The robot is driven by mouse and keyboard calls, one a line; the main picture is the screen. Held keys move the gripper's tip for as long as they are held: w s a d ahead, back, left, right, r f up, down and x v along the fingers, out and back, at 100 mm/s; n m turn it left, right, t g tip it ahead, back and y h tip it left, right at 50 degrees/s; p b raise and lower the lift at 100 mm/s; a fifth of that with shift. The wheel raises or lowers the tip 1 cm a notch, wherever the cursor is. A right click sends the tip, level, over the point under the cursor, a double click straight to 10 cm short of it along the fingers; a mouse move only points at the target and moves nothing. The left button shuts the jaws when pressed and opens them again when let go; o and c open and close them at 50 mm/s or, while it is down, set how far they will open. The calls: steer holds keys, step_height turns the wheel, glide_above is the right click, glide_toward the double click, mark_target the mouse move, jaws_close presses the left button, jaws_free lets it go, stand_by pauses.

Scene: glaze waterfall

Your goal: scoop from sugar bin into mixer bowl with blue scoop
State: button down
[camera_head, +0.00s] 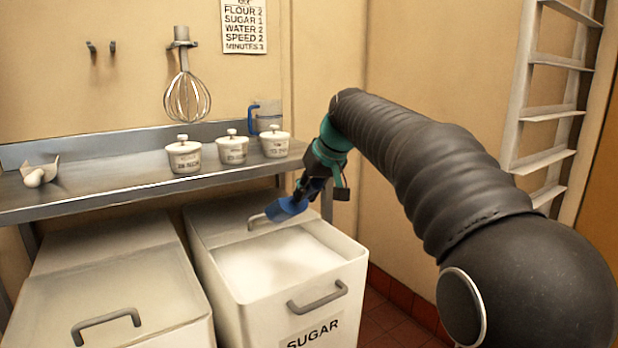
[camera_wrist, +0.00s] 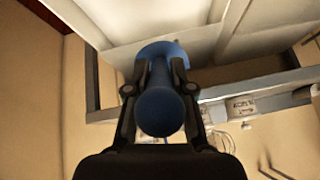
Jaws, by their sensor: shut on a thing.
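The blue scoop (camera_head: 287,208) is in my gripper (camera_head: 312,187), which is shut on its handle. The scoop hangs above the back part of the sugar bin (camera_head: 322,300), near the bin's rear handle. The sugar bin is open in front, with white sugar (camera_head: 270,262) inside and a SUGAR label on its face. In the wrist view, the scoop's round handle end (camera_wrist: 160,110) sits between the two fingers of my gripper (camera_wrist: 160,85). Whether the scoop holds sugar cannot be told. I do not see the mixer bowl in either view.
A closed bin (camera_head: 110,295) stands left of the sugar bin. A metal shelf (camera_head: 120,180) above holds several white lidded pots (camera_head: 184,156), a jug with a blue handle (camera_head: 266,118) and a small item at left. A whisk (camera_head: 187,97) hangs on the wall. A white ladder rack (camera_head: 550,110) stands right.

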steer(key=shift+w+a, duration=0.1)
steer(key=shift+w, duration=0.25)
steer(key=shift+a+f, duration=0.1)
steer(key=shift+f, duration=0.05)
step_height(320, 180, down, 22)
steer(key=w+a+b, duration=0.1)
steer(key=w+b, duration=0.1)
steer(key=b, duration=0.5)
steer(key=shift+w+a+f, duration=0.2)
steer(key=shift+a+f, duration=0.05)
stand_by(1.1)
